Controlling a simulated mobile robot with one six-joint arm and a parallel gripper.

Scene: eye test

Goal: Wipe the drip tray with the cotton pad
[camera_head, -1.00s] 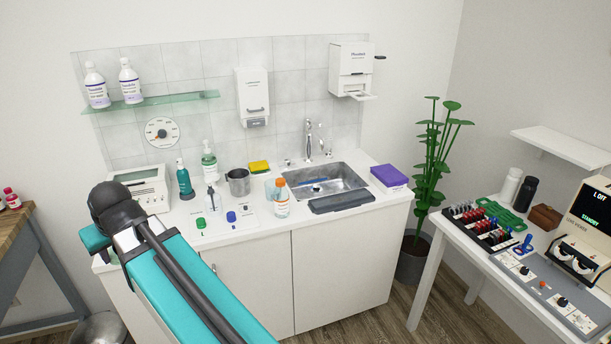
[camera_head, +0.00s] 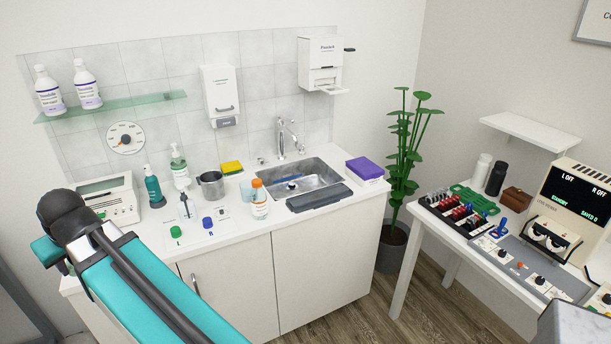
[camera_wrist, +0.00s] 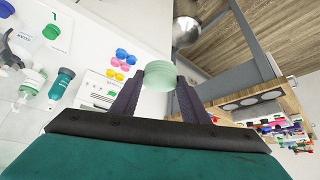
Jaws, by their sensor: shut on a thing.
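My gripper (camera_wrist: 158,98) has its two dark fingers shut on a pale green, round, ribbed-looking thing in the wrist view, apparently the cotton pad (camera_wrist: 160,73). The pad is held clear of any surface there. In the head view my teal arm reaches over the left end of the counter; the fingers and the pad are hidden behind its dark wrist. A flat dark grey tray (camera_head: 318,198) lies on the counter along the front of the sink, right of my arm and well apart from it. It may be the drip tray; I cannot tell for sure.
A white boxy device (camera_head: 108,200) is near my wrist. A side table with equipment (camera_head: 490,240) is at right.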

